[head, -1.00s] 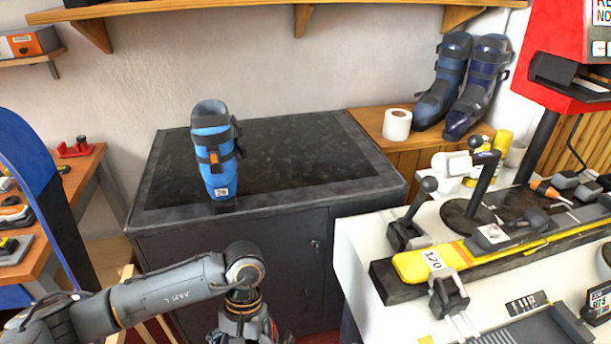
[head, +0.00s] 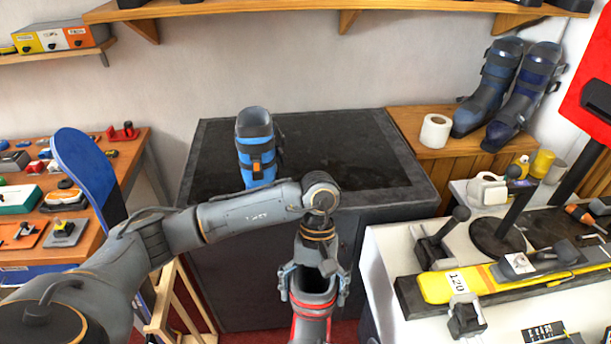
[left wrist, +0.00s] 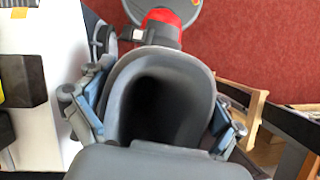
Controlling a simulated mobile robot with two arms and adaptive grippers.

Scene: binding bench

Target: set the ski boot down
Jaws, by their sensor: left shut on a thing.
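My left gripper (head: 315,284) is shut on a grey and red ski boot (head: 312,310), with a finger on either side of its upper cuff. The boot hangs in front of the dark cabinet, and its lower part is cut off by the bottom edge of the head view. In the left wrist view I look into the boot's dark open collar (left wrist: 160,62), with gripper fingers (left wrist: 160,122) on both sides and a red part beyond. A blue boot (head: 258,160) stands upright on the cabinet's black top (head: 335,150), partly behind my arm. My right gripper is not in view.
The black top is clear to the right of the blue boot. Two dark blue boots (head: 515,95) and a white roll (head: 435,131) stand on the wooden counter. A white bench with a yellow ski (head: 440,285) is at right; a tool table (head: 90,215) is at left.

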